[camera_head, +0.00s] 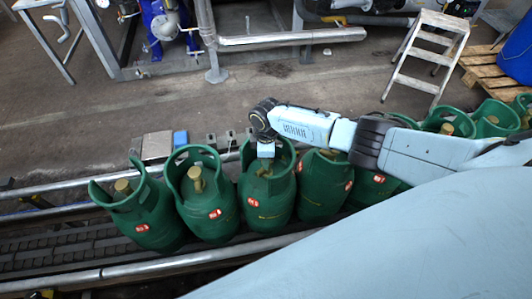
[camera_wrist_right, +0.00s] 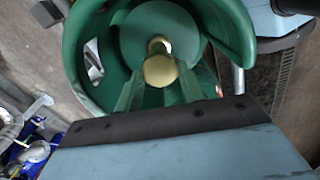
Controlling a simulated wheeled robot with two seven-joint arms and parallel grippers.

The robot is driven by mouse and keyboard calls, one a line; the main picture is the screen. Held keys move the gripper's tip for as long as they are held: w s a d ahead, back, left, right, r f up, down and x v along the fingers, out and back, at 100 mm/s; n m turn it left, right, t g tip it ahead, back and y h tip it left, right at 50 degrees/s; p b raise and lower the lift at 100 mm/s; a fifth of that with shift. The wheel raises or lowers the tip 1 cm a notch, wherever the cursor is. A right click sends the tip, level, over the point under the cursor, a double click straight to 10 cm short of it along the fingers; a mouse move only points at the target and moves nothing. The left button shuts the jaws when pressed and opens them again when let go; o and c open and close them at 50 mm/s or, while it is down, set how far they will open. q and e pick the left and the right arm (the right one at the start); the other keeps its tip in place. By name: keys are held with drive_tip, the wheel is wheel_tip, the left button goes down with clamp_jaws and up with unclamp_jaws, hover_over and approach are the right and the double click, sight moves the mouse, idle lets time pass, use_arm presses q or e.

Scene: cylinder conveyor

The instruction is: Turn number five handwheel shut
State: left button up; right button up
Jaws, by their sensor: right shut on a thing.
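A row of green gas cylinders with open collars stands on the conveyor. My right gripper (camera_head: 266,156) reaches down into the collar of the third cylinder from the left (camera_head: 266,203). In the right wrist view, its two fingers (camera_wrist_right: 160,78) are closed on the round brass handwheel (camera_wrist_right: 160,69) inside the green collar (camera_wrist_right: 82,50). In the head view that handwheel is mostly hidden under the gripper. The red label (camera_head: 253,202) on this cylinder is too small to read surely. My left gripper is not in view.
Neighbouring cylinders stand close by, at left (camera_head: 209,206) and right (camera_head: 320,190). A metal rail (camera_head: 150,270) runs along the conveyor's near side. A step ladder (camera_head: 427,55), a wooden pallet (camera_head: 490,72) and pipework (camera_head: 290,38) stand behind, with open floor between.

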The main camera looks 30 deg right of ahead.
drive_tip(key=m+p, duration=0.1)
drive_tip(key=m, duration=0.2)
drive_tip(key=shift+m, duration=0.3)
drive_tip(key=shift+w+d+m+p, duration=0.1)
drive_tip(key=shift+m+p, duration=0.5)
drive_tip(key=shift+m, duration=0.9)
drive_tip(key=o, duration=1)
drive_tip(key=shift+c, duration=0.2)
drive_tip(key=shift+r, duration=0.15)
drive_tip(key=shift+r+p, duration=0.3)
drive_tip(key=shift+r, duration=0.05)
wheel_tip(320, 180, up, 12)
drive_tip(key=p, duration=0.3)
drive_tip(key=shift+r, duration=0.2)
